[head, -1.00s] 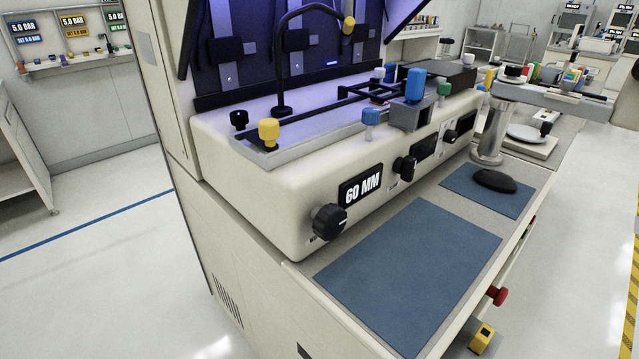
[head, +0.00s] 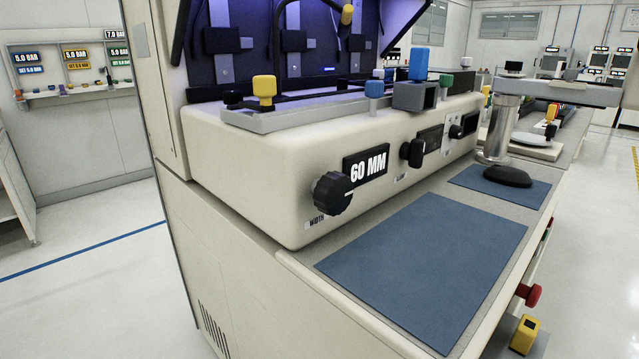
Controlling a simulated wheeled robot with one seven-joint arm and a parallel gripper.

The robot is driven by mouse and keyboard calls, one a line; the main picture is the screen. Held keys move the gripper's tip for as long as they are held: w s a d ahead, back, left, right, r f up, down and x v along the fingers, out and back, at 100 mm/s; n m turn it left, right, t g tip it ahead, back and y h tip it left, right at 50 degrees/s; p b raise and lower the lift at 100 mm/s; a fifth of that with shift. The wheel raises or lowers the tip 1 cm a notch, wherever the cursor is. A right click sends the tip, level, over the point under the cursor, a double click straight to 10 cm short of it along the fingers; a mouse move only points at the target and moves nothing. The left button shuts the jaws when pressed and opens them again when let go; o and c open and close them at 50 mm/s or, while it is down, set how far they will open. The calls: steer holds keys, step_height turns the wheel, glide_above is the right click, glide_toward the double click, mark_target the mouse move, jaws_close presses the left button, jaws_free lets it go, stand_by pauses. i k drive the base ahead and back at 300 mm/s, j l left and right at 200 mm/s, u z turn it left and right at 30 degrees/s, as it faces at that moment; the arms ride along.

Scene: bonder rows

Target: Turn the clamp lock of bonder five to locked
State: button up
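A cream bonder (head: 250,205) fills the middle of the head view. I cannot read a bonder number on it. Its front panel has a large black knob (head: 332,193) labelled WIDTH at the left, beside a display (head: 365,168) reading 60 MM. Farther right is a second black knob (head: 412,152), above a small label too small to read surely, next to a dark display (head: 430,140). A third black switch (head: 457,131) is at the right end. I cannot tell which of these is the clamp lock or its setting. My gripper is not in view.
Blue mats (head: 425,262) lie on the ledge in front of the panel, with a black mouse-like object (head: 508,175) on the farther one. A microscope-like arm (head: 555,93) stands beyond on a metal post. Red knob (head: 529,294) and yellow box (head: 525,334) stick out below. Floor (head: 90,290) is clear at left.

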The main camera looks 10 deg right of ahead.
mark_target(413, 153)
steer(key=l+z, duration=0.3)
steer(key=l, duration=0.65)
steer(key=l+z, duration=0.35)
steer(key=l, duration=0.65)
